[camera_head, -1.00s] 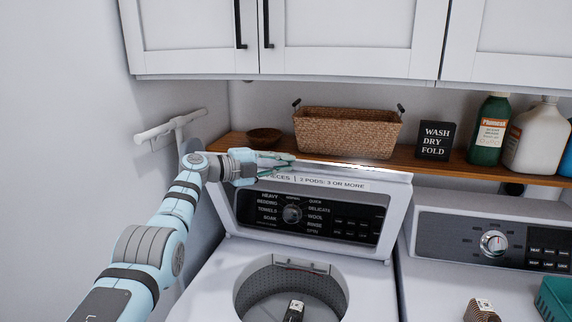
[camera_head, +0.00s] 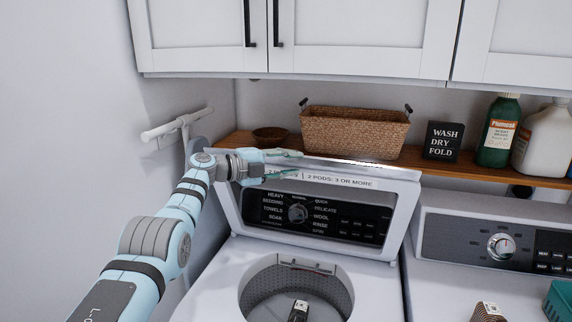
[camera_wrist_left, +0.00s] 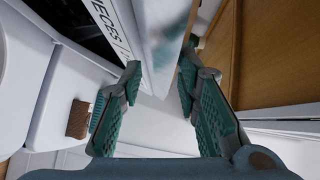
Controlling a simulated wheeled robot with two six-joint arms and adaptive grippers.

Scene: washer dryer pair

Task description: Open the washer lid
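The washer lid (camera_head: 385,176) stands raised, leaning back against the control panel, which shows through its window. The washer's drum opening (camera_head: 262,287) is uncovered below it. My left gripper (camera_head: 297,164) is at the lid's top left edge, its fingers spread, one above the edge and one in front. In the left wrist view the open fingers (camera_wrist_left: 160,65) lie on either side of the white lid edge (camera_wrist_left: 165,25); I cannot tell whether either touches it. My right gripper is not in view.
A wooden shelf (camera_head: 470,170) behind the washer holds a wicker basket (camera_head: 355,132), a small bowl (camera_head: 270,137), a black sign (camera_head: 442,141) and bottles (camera_head: 497,130). The dryer (camera_head: 450,285) stands at right. A dark labelled object (camera_head: 299,311) shows in the drum. Cabinets hang above.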

